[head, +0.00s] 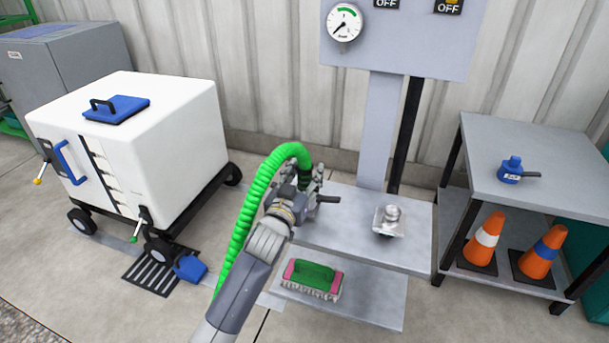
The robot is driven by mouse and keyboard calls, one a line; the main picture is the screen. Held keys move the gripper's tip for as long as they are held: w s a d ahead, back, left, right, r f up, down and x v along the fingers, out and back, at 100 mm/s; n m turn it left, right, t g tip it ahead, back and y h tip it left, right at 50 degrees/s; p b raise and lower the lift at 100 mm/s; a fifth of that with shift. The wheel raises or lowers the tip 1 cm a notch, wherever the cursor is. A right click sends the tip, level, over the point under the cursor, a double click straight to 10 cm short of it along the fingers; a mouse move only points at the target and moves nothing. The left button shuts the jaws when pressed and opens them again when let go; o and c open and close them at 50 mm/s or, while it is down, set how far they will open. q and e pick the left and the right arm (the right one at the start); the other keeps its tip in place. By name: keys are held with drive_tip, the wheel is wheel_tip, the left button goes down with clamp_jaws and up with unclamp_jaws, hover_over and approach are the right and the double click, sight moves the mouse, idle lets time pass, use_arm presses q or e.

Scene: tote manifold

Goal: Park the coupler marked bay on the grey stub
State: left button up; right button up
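My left gripper (306,196) is over the left part of the upper grey shelf, at the end of a ribbed green hose (252,195). A black lever (328,199) sticks out to the right of the fingers. The coupler body at the hose end is mostly hidden by the gripper, so its marking and the finger closure cannot be made out. A silvery grey stub (391,216) stands upright on a square plate on the same shelf, right of the gripper, with nothing on it. A blue coupler (511,170) with a black lever sits on the right table; its small label is unreadable. My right gripper is out of view.
A pink and green brush (313,278) lies on the lower shelf. A gauge panel (400,40) rises on a post behind the stub. Two orange cones (486,240) stand under the right table (540,195). A white wheeled tote (150,125) stands left; a blue piece (190,267) lies on the floor.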

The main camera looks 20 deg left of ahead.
use_arm(q)
drive_tip(key=shift+f, duration=0.25)
drive_tip(key=shift+s, duration=0.35)
drive_tip(key=s, duration=1.1)
drive_tip(key=shift+s+a+r, duration=0.15)
drive_tip(key=shift+a, duration=0.05)
